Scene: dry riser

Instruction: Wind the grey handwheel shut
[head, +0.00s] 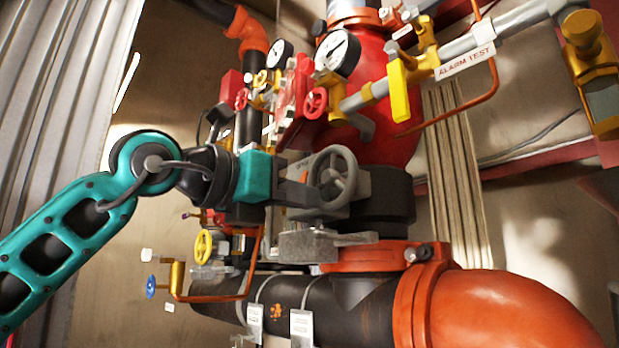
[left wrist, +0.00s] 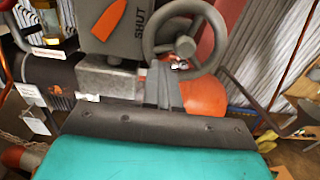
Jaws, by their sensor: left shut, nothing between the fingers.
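The grey handwheel (head: 333,178) is a spoked ring on the front of a grey gearbox, in the middle of the head view. It also shows at the top of the left wrist view (left wrist: 185,46). In that view an orange pointer (left wrist: 108,18) lies on the gearbox face beside the word SHUT. My left gripper (head: 312,196) has a teal body and dark fingers, shut and empty. Its fingertips (left wrist: 164,75) are at the lower left side of the wheel rim; I cannot tell if they touch it. My right gripper is not in view.
Red valve body (head: 385,130), gauges (head: 338,52) and small red handwheels crowd above. A yellow handwheel (head: 203,247) and a copper pipe are below left. A black pipe (head: 335,305) with an orange elbow (head: 500,310) runs below. Corrugated metal (head: 50,90) stands at far left.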

